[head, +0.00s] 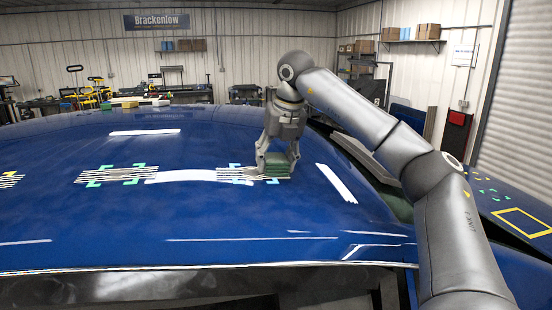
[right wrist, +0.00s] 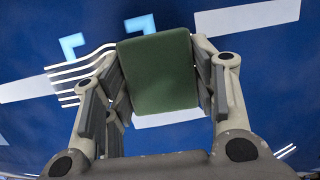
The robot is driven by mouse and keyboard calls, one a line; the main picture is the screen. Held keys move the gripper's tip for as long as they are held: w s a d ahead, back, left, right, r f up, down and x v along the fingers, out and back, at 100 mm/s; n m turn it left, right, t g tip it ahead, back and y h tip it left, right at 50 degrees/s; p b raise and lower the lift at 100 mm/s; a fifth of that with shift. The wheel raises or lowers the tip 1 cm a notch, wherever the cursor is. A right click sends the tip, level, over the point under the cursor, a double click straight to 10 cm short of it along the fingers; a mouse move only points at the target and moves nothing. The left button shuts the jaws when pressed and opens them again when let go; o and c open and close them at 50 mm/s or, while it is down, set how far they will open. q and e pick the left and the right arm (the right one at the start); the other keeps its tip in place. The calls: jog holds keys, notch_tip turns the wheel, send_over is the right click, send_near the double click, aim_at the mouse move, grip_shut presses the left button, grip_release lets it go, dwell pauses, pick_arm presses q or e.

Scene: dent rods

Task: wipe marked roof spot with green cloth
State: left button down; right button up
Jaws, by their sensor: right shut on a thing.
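My right gripper (head: 277,160) points down over the blue car roof (head: 250,215). It is shut on a green cloth (head: 277,171), a flat block-shaped pad. In the right wrist view the cloth (right wrist: 157,75) sits between both fingers. The cloth is low over the roof, at the right end of a striped patch with light-blue corner marks (head: 235,173); I cannot tell whether it touches. In the wrist view, stripes (right wrist: 75,72) and blue corner marks (right wrist: 72,46) show beside the cloth. A second striped patch with green corner marks (head: 112,175) lies further left. My left gripper is not in view.
A third striped patch with yellow marks (head: 9,178) is at the left edge. White reflections lie on the roof. A panel with a yellow rectangle (head: 522,222) is at the right. Workbenches and shelves stand far behind. The roof around the gripper is clear.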

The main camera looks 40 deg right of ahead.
aim_at(231, 173)
jog(key=shift+f+b, duration=0.35)
jog(key=shift+f, duration=0.15)
jog(key=shift+a, duration=0.1)
jog(key=shift+w+a+r+p, duration=0.15)
jog(key=shift+w+a+p, duration=0.15)
jog(key=shift+a, duration=0.3)
jog(key=shift+w+a+r+p, duration=0.1)
jog(key=shift+w+a+p, duration=0.05)
jog(key=shift+w+a, duration=0.35)
jog(key=shift+w+a+r, duration=0.1)
jog(key=shift+w+a, duration=0.45)
jog(key=shift+a, duration=0.6)
jog(key=shift+w+a+r, duration=0.1)
jog(key=shift+w+a, duration=0.45)
jog(key=shift+a, duration=0.55)
jog(key=shift+w+a+r, duration=0.1)
jog(key=shift+w+a, duration=0.45)
jog(key=shift+a, duration=0.6)
jog(key=shift+s+d+f, duration=0.2)
jog(key=shift+s+d, duration=0.65)
jog(key=shift+d, duration=0.7)
jog(key=shift+s+d+f, duration=0.15)
jog(key=shift+s+d, duration=0.65)
jog(key=shift+d, duration=0.8)
jog(key=shift+s+d+f, duration=0.2)
jog(key=shift+s+d, duration=0.65)
jog(key=shift+d, duration=0.7)
